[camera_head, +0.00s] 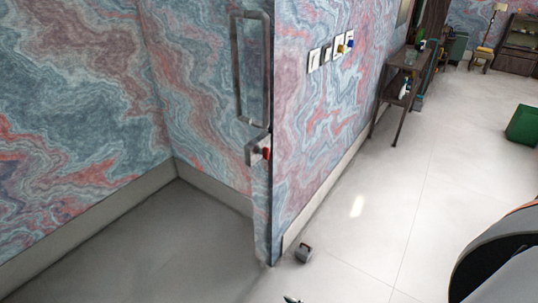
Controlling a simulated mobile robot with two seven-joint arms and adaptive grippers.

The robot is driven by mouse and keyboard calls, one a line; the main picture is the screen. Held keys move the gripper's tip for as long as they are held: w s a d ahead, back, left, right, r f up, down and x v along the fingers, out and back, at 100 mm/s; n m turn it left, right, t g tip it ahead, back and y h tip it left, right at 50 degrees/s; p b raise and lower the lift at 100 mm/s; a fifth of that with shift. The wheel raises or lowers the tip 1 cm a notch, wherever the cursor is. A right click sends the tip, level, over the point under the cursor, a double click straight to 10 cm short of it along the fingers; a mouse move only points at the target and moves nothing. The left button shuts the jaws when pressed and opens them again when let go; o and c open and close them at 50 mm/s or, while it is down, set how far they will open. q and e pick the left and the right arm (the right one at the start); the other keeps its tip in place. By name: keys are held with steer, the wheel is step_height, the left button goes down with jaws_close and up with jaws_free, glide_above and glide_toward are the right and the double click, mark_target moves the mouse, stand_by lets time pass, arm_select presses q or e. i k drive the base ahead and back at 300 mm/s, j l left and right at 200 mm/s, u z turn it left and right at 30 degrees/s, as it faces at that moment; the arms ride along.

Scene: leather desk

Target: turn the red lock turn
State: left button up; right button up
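The red lock turn (266,153) is a small red knob on the narrow edge side of a door or wall panel, near the middle of the head view. It sits just right of a grey metal lever or lock body (255,149). A long grey vertical pull handle (236,70) is above it. I cannot make out the exact angle of the red turn. Neither of my grippers shows clearly, and nothing touches the lock turn.
A small grey block, perhaps a doorstop (303,254), is on the floor by the panel's foot. Wall switches (333,49) and a dark side table (406,61) are beyond. A large rounded grey-black shape (497,257) fills the lower right. Pale floor (385,190) between is clear.

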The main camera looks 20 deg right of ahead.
mark_target(265, 151)
steer(key=i+l+u, duration=0.1)
steer(key=l, duration=0.45)
steer(key=i+l, duration=0.15)
steer(key=l, duration=0.45)
steer(key=i+l+u, duration=0.15)
steer(key=l, duration=1)
steer(key=u, duration=0.05)
